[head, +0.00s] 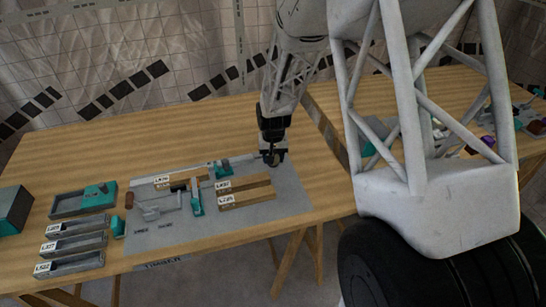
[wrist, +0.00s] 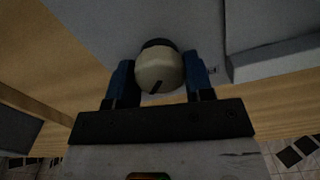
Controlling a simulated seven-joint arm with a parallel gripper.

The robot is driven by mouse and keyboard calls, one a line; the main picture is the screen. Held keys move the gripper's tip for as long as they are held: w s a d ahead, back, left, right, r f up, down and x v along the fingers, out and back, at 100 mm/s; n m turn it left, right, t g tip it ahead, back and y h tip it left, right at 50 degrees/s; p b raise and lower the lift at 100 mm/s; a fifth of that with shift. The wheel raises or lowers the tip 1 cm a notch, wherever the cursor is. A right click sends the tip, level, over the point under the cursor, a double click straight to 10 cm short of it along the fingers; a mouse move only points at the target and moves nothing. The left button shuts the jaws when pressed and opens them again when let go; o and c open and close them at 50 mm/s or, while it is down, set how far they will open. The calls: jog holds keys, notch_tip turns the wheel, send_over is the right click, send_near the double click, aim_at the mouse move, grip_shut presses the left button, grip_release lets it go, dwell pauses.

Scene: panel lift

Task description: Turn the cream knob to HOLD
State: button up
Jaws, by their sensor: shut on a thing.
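The cream knob (wrist: 158,71) shows in the wrist view between the two blue fingers of my gripper (wrist: 160,80). It is round, with a dark pointer mark slanting towards the lower left of its face and a dark base behind it. The fingers are shut on its sides. In the head view my gripper (head: 271,157) is at the back right part of the grey panel (head: 291,193), and the knob there is mostly hidden by it. No HOLD label can be read in either view.
Grey trays (head: 72,246) and a tray with a teal block (head: 68,206) stand left of the panel. Wooden blocks (head: 246,197) and teal parts lie on the panel close to my gripper. A large white frame with a black wheel (head: 430,275) blocks the right.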

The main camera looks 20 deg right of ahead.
dwell(0.4)
jog(key=o, duration=0.9)
jog(key=shift+r, duration=0.15)
notch_tip(320, 180, up, 7)
jog(key=shift+r, duration=0.3)
